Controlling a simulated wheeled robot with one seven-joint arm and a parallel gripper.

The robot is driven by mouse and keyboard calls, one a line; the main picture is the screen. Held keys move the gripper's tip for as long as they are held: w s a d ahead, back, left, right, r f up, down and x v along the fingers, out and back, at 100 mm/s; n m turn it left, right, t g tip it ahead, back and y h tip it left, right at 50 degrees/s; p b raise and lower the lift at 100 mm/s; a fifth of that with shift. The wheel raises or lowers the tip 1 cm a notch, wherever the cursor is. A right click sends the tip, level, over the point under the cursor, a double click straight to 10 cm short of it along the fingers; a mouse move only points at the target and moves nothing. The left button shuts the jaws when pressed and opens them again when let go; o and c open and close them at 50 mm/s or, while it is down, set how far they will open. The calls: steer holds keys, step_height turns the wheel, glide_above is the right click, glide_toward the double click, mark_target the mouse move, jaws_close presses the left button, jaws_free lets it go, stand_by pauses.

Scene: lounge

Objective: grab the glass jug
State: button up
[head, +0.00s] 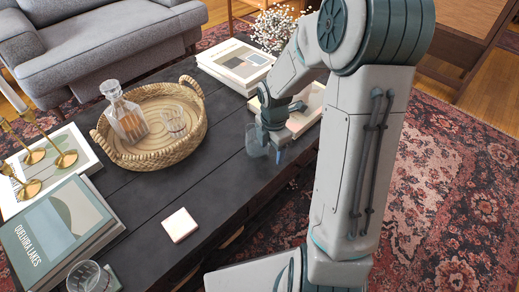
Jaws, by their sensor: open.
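A clear glass vessel (256,141) stands on the dark table, right at my gripper. It looks like the glass jug, but its handle and far side cannot be made out. My gripper (268,143) is open and low over the table, with its fingers by the vessel's right side. I cannot tell whether they touch it or reach around it. A stoppered glass decanter (125,116) with amber liquid stands upright in the wicker tray.
The round wicker tray (190,92) also holds a tumbler (174,121). Books (238,63) lie at the back, a teal book (58,226) and another glass (87,277) at the left front. A white coaster (180,224) lies in front. The table middle is clear.

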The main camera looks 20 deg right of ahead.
steer(key=shift+f, duration=0.85)
steer(key=shift+c, duration=0.3)
jaws_close()
steer(key=shift+r, duration=0.1)
steer(key=shift+r, duration=0.2)
steer(key=shift+r+p, duration=1.25)
steer(key=shift+r, duration=0.65)
steer(key=s+d+r+p, duration=0.5)
steer(key=s+d+r, duration=0.1)
steer(key=d, duration=0.3)
steer(key=shift+s+d+r, duration=0.25)
steer(key=shift+r, duration=0.15)
